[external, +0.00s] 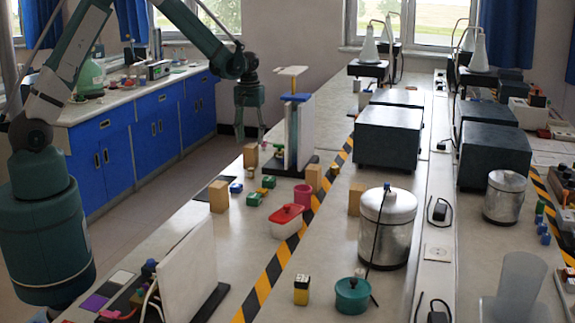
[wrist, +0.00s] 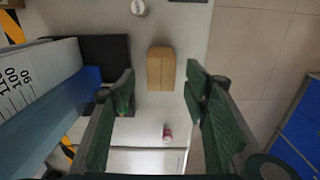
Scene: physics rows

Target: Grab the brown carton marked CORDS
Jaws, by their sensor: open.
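A plain brown carton (wrist: 160,70) lies below my gripper (wrist: 162,78) in the wrist view, seen between the two green fingertips with bench showing around it. The fingers are apart and touch nothing. In the external view my gripper (external: 250,132) hangs at the bench's left edge, above a brown carton (external: 250,155) that appears to be the same one. Other brown cartons stand on the bench: one (external: 218,195) further forward, one (external: 313,178) by the stand, and one (external: 356,199) near the metal pot. I cannot read CORDS on any of them.
A tall stand (external: 298,135) with a white panel and dark base is right of my gripper; its scale panel (wrist: 38,80) is close to the left finger in the wrist view. A small pink object (wrist: 167,132) lies near the carton. Blue cabinets (external: 160,130) are across the floor.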

